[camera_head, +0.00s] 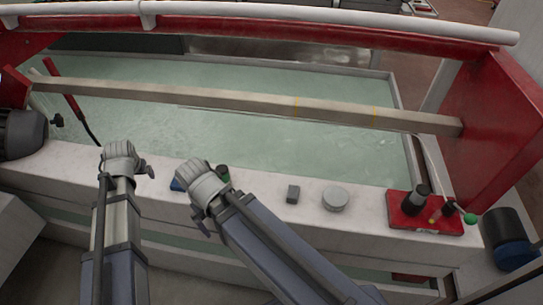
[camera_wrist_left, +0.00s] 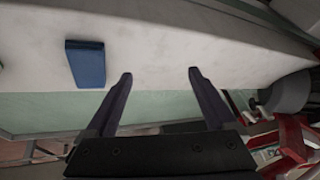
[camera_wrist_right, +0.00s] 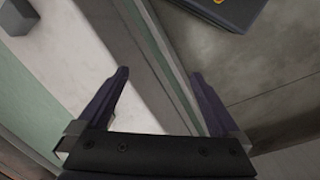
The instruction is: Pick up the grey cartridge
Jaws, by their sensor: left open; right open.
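The grey cartridge (camera_head: 292,193) is a small dark grey block on the white ledge, left of a round grey disc. A grey block, which looks like the same cartridge, shows in the top left corner of the right wrist view (camera_wrist_right: 16,16). My right gripper (camera_wrist_right: 160,75) is open and empty, above the ledge's edge and apart from the block.
The round grey disc (camera_head: 335,199) stands close to the cartridge's right. A red tray (camera_head: 447,225) with a black cylinder (camera_head: 416,199) stands further right. Behind the ledge lies the water-filled basin (camera_head: 240,135), crossed by a long beam (camera_head: 250,101).

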